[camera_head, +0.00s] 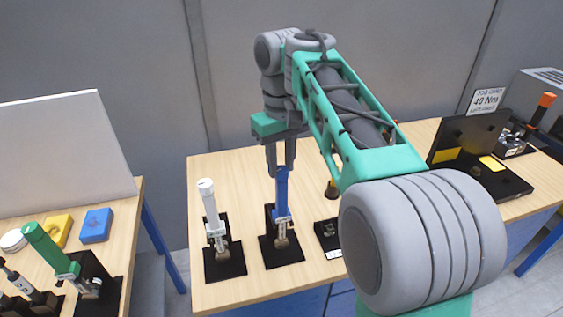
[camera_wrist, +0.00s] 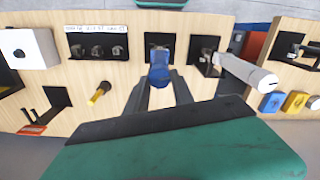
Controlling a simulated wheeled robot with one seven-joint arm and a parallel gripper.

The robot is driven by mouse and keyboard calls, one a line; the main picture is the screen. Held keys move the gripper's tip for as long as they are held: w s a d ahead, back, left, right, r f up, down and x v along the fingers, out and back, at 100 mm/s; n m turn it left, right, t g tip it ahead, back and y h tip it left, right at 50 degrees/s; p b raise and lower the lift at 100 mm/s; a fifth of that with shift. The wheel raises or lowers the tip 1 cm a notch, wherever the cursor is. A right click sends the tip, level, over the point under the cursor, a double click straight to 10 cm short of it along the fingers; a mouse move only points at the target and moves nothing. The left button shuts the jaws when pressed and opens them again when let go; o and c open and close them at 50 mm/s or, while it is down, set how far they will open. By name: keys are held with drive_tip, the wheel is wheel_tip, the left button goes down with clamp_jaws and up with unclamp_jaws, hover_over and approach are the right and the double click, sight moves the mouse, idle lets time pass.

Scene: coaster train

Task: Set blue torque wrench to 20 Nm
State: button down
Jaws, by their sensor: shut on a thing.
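The blue torque wrench (camera_head: 282,194) stands upright in its black stand (camera_head: 282,252) on the wooden table. My gripper (camera_head: 280,165) is above it, shut on the top of its blue handle. In the wrist view the blue handle (camera_wrist: 160,75) lies between the two fingers (camera_wrist: 161,92). Its scale is too small to read in either view. A job card (camera_head: 487,101) at the back right reads 40 Nm.
A white-handled wrench (camera_head: 209,203) stands close on the left in its own stand. A green-handled tool (camera_head: 48,248) and yellow and blue boxes (camera_head: 97,225) are on the left table. A black open case (camera_head: 480,150) is on the right. My arm hides part of the table.

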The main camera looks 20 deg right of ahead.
drive_tip(key=n, duration=0.7)
drive_tip(key=shift+s, duration=0.1)
drive_tip(key=n, duration=0.4)
drive_tip(key=shift+a, duration=0.1)
drive_tip(key=shift+n, duration=1.9)
drive_tip(key=shift+s, duration=0.1)
drive_tip(key=c, duration=1.1)
unclamp_jaws()
